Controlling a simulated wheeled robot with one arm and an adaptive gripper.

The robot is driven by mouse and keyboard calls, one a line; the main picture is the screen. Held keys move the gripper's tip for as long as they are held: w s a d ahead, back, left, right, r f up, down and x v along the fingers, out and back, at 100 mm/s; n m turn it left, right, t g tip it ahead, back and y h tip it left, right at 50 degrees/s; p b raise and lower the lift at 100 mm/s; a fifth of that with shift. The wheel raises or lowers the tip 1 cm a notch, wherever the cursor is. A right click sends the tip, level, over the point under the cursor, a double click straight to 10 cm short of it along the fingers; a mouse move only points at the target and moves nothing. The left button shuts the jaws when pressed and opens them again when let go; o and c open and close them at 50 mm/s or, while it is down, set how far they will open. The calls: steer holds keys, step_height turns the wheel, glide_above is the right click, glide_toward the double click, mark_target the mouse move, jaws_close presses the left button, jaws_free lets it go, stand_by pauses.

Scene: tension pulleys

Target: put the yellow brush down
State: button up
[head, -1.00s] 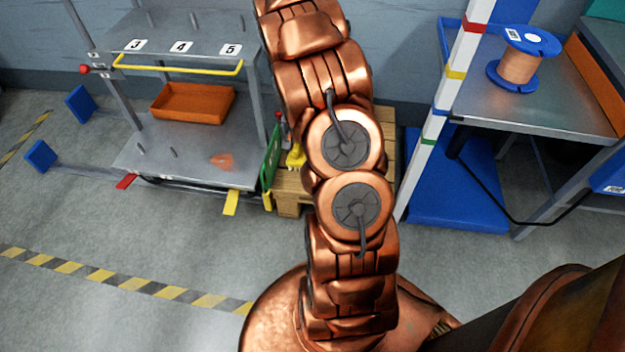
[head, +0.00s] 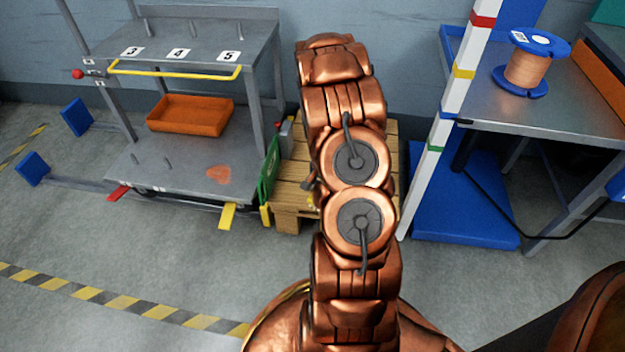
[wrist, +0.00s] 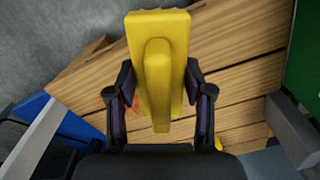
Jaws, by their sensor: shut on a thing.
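The yellow brush (wrist: 157,55) is in my gripper (wrist: 160,88), between the two dark fingers in the wrist view. It points away from my wrist, above the slats of a wooden pallet (wrist: 235,75). I cannot tell whether the brush touches the wood. In the head view my gripper and the brush are mostly hidden behind my own copper arm. The pallet (head: 297,170) shows on both sides of the arm there.
A blue platform (head: 465,210) and a white striped post (head: 450,110) stand to the right.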

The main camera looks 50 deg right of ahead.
steer(key=w+d+b, duration=0.1)
steer(key=w, duration=0.2)
steer(key=w+d, duration=0.1)
steer(key=w, duration=0.1)
steer(key=w+d+f+b, duration=0.1)
steer(key=w+d, duration=0.1)
steer(key=w, duration=0.1)
steer(key=shift+w+b, duration=0.3)
steer(key=shift+b, duration=0.05)
steer(key=shift+f+b, duration=0.95)
steer(key=shift+f, duration=0.75)
steer(key=shift+f, duration=0.1)
steer(key=o, duration=1.3)
steer(key=shift+o, duration=0.2)
